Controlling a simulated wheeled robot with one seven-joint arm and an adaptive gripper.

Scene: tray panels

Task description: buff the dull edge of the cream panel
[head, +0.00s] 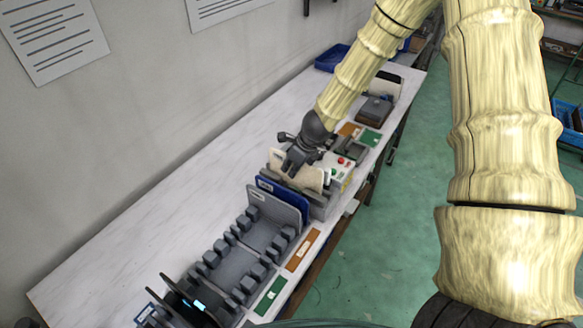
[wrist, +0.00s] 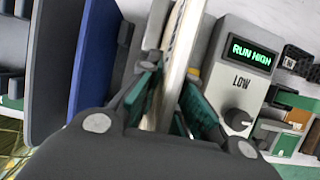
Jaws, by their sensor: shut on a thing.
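The cream panel (head: 310,180) stands upright beside the blue panel in the head view. In the wrist view its edge (wrist: 181,48) runs up between my fingers. My gripper (head: 292,166) is over its upper edge and shut on it; teal finger pads (wrist: 172,100) show on both sides in the wrist view. A control box (head: 341,170) with red and green buttons is just right of the panel. The dull edge cannot be told, nor whether the panel touches the machine.
A blue panel (head: 290,207) and a grey panel (head: 268,206) stand close by. An empty slotted grey rack (head: 236,262) lies nearer, with dark panels (head: 185,300) at its near end. Green and orange labels line the bench's front edge. The bench (head: 150,225) is clear along the wall.

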